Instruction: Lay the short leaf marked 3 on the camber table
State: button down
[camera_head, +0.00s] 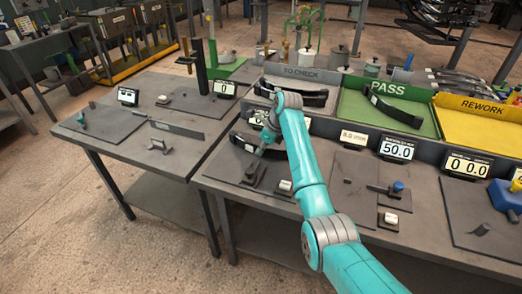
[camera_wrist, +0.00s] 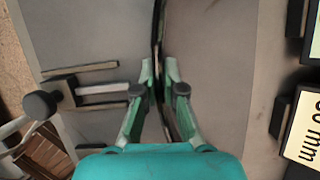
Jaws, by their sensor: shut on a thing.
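My gripper (camera_wrist: 159,85) is shut on a dark, thin, curved leaf (camera_wrist: 157,35), seen edge-on between the fingertips in the wrist view. In the head view the leaf (camera_head: 243,143) shows as a dark strip beside my gripper (camera_head: 266,146), over a grey plate on the near bench. No number can be read on it. The plate (camera_wrist: 215,55) lies beneath in the wrist view; whether the leaf touches it I cannot tell. No label marks the camber table in these views. A small clamp-like fixture (camera_head: 250,173) stands on the plate just in front of my gripper.
Behind stand the TO CHECK tray (camera_head: 277,84) with a dark leaf (camera_head: 301,94), the green PASS tray (camera_head: 352,112) with another leaf (camera_head: 393,108), and the yellow REWORK tray (camera_head: 468,127). Displays (camera_head: 397,149) line the bench. A second bench (camera_head: 112,155) stands left.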

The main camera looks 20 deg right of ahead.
jog(key=shift+w+d+f, duration=0.1)
jog(key=shift+w, duration=0.05)
dwell(0.8)
jog(key=c, duration=0.7)
grip_release()
jog(key=shift+f, duration=0.15)
jog(key=shift+r, duration=4.05)
